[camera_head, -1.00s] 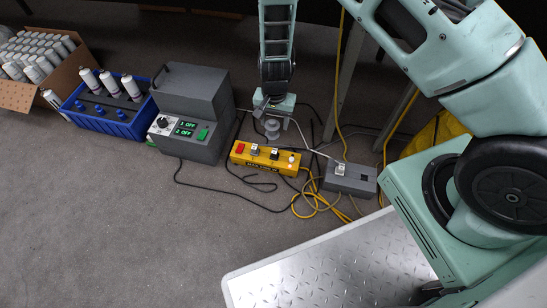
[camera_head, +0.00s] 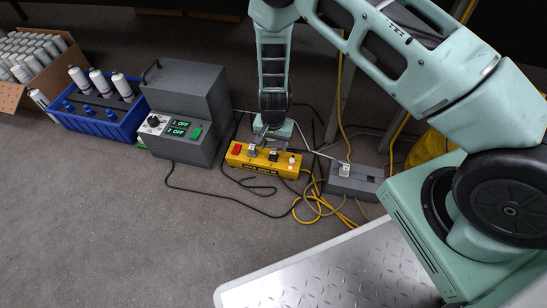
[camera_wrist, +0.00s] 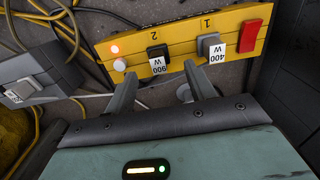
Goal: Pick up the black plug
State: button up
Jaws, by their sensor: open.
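The black plug (camera_wrist: 158,54) sits in socket 2 of the yellow power strip (camera_wrist: 178,33), with a 900 W tag on it. In the head view the black plug (camera_head: 273,155) is small, on top of the strip. My gripper (camera_wrist: 164,80) is open and empty, its two fingers reaching towards the strip, one to either side of the black plug's line. The fingers are apart from the plug in the wrist picture. In the head view my gripper (camera_head: 265,136) is just behind the strip; its fingertips are hard to make out.
A grey plug (camera_wrist: 210,46) tagged 400 W sits in socket 1, beside a red switch (camera_wrist: 252,36). A white button (camera_wrist: 120,64) is at the other end. A grey box (camera_head: 355,180) with a plug, loose cables and a grey control unit (camera_head: 187,115) are nearby.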

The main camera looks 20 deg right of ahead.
aim_at(273, 151)
notch_tip(273, 151, down, 5)
jog(key=b, duration=0.3)
jog(key=shift+s+r, duration=0.15)
jog(key=shift+r, duration=0.15)
jog(key=c, duration=1.1)
jog(key=shift+o, duration=0.2)
jog(key=shift+r, duration=0.1)
